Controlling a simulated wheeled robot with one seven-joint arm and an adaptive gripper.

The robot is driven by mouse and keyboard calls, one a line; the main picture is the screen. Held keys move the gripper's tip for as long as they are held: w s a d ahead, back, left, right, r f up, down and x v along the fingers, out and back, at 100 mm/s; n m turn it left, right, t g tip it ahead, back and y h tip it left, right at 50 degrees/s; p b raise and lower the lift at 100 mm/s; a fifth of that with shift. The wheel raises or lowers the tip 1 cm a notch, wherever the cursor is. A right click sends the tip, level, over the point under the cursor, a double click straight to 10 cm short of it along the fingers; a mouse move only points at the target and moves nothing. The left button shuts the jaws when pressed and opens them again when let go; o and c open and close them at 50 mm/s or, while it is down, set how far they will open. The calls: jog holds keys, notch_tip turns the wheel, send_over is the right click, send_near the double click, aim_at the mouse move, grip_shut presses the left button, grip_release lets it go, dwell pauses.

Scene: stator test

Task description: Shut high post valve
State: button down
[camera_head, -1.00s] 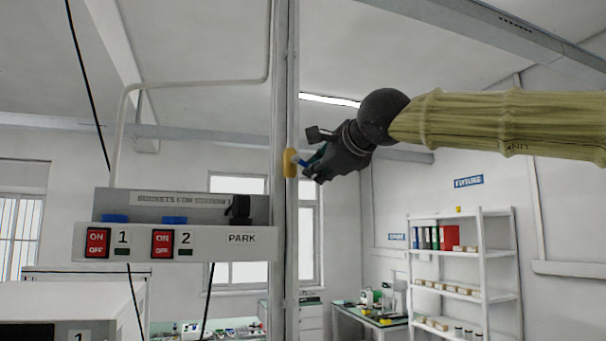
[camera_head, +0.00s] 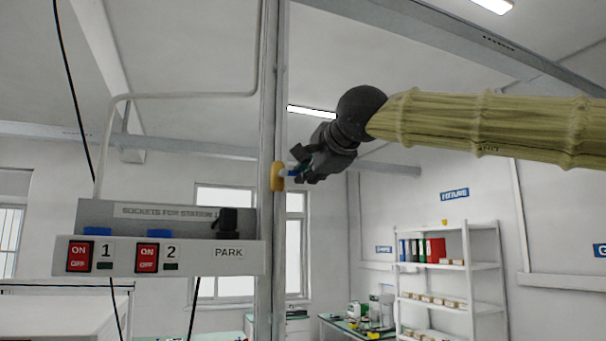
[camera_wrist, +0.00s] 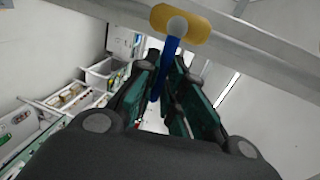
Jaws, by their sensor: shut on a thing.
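The high valve has a yellow oblong body (camera_head: 277,177) on the grey vertical post (camera_head: 271,110) in the head view. Its blue lever (camera_head: 293,173) sticks out to the right towards my gripper (camera_head: 301,173). In the wrist view the yellow body (camera_wrist: 200,27) is at the top, with a grey round hub in its middle. The blue lever (camera_wrist: 166,66) runs from the hub down between the fingers of my gripper (camera_wrist: 166,88). My gripper is shut on the lever. The far part of the lever is partly hidden by the fingers.
A socket panel (camera_head: 160,257) with red switches and a PARK label stands left of the post, close to it. A pale pipe (camera_head: 180,96) runs above it. A white shelf unit (camera_head: 447,265) stands far back at right.

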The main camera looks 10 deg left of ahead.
jog(key=c, duration=1.5)
grip_release()
jog(key=v, duration=1.2)
jog(key=shift+d, duration=0.1)
